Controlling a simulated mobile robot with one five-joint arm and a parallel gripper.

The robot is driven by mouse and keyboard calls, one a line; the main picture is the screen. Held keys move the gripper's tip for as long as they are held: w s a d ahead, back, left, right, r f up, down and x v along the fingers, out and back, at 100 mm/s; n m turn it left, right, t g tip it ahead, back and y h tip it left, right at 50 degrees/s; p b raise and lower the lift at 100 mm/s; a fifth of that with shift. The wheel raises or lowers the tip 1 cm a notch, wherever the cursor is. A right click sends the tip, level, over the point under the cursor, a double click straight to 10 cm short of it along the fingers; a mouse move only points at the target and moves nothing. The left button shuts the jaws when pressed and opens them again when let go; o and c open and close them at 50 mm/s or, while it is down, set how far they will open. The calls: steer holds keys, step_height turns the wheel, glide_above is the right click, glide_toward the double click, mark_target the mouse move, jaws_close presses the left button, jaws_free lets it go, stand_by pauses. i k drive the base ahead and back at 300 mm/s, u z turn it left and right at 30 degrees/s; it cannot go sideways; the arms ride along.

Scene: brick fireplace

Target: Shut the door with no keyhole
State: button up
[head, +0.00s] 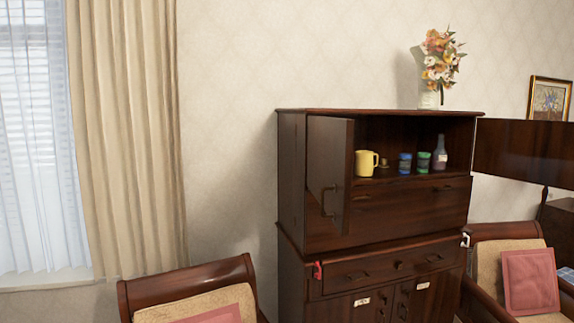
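A dark wooden cabinet (292,185) stands against the wall right of centre in the head view. Its upper compartment is open. The left upper door (332,165) stands open, swung out toward me, with a dark handle on it. The right upper door (525,150) is swung wide out to the right, past the cabinet's side. I cannot make out a keyhole on either open door. Two lower doors (350,312) with white labels are in line with the cabinet front; their lower parts are cut off. My gripper is not in view.
A yellow mug (366,163), two small jars (405,163) (423,162) and a bottle (439,154) stand in the compartment. A flower vase (430,99) is on top. Cushioned chairs (190,280) (520,260) stand at both sides. A curtained window (40,130) is left.

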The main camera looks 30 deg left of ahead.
mark_target(330, 144)
steer(key=z, duration=0.35)
steer(key=k, duration=0.15)
steer(key=u, duration=1.5)
steer(key=i, duration=1)
steer(key=u, duration=1.35)
steer(key=k, duration=0.8)
steer(key=u, duration=0.75)
steer(key=i, duration=0.6)
